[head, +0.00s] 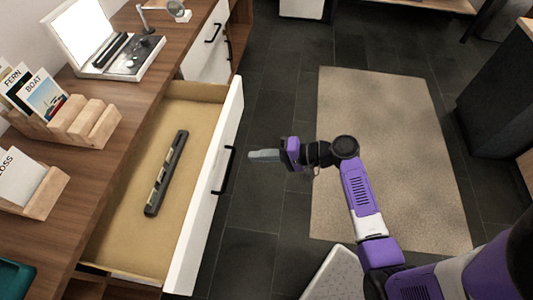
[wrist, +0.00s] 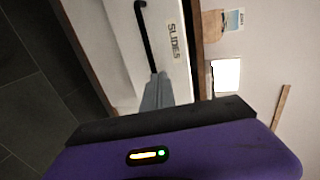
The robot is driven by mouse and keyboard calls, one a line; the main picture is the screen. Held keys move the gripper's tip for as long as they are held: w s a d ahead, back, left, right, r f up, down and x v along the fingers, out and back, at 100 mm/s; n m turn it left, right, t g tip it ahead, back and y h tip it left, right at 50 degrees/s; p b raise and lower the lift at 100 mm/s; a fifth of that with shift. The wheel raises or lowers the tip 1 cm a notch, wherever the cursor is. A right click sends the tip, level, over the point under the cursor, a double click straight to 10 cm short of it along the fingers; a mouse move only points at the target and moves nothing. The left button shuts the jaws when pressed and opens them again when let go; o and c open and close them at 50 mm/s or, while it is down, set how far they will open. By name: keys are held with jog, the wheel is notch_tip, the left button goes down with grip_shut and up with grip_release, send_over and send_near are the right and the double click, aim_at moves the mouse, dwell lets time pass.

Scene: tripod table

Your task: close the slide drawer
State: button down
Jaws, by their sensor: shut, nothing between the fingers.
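The slide drawer (head: 209,190) stands pulled out from the wooden desk, with a white front, a black bar handle (head: 223,170) and a tan inside. A dark slotted strip (head: 166,173) lies in it. In the wrist view the white drawer front (wrist: 172,60) carries the label "SLIDES", and its black handle (wrist: 146,35) is at the upper left. My gripper (head: 252,155) is shut and empty, on the outer side of the drawer front, its tips pointing toward the front to the right of the handle. In the wrist view its grey fingers (wrist: 155,85) overlap the front near the handle; contact cannot be told.
The wooden desktop (head: 130,80) holds a light box (head: 100,45) and wooden card racks (head: 80,122). Another white drawer front (head: 207,45) with a black handle is flush beyond. A dark cabinet (head: 495,90) stands at right.

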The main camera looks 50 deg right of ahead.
aim_at(220, 155)
jog(key=x, duration=0.5)
jog(key=r+x, duration=0.1)
jog(key=x, duration=0.2)
jog(key=shift+w+a, duration=0.3)
jog(key=shift+w, duration=0.15)
jog(key=shift+w, duration=0.1)
jog(key=w+a+b, duration=0.2)
jog(key=w+a, duration=0.2)
jog(key=w, duration=0.3)
jog(key=w+a+b, duration=0.3)
jog(key=w+a, duration=0.1)
jog(key=w, duration=0.3)
jog(key=w+a+b, duration=0.2)
jog(key=w+a, duration=0.2)
jog(key=w, duration=0.3)
jog(key=shift+a+f, duration=0.1)
jog(key=shift+w+a+r+b, duration=0.25)
jog(key=shift+w+b, duration=0.05)
jog(key=shift+w, duration=0.05)
jog(key=shift+a, duration=0.1)
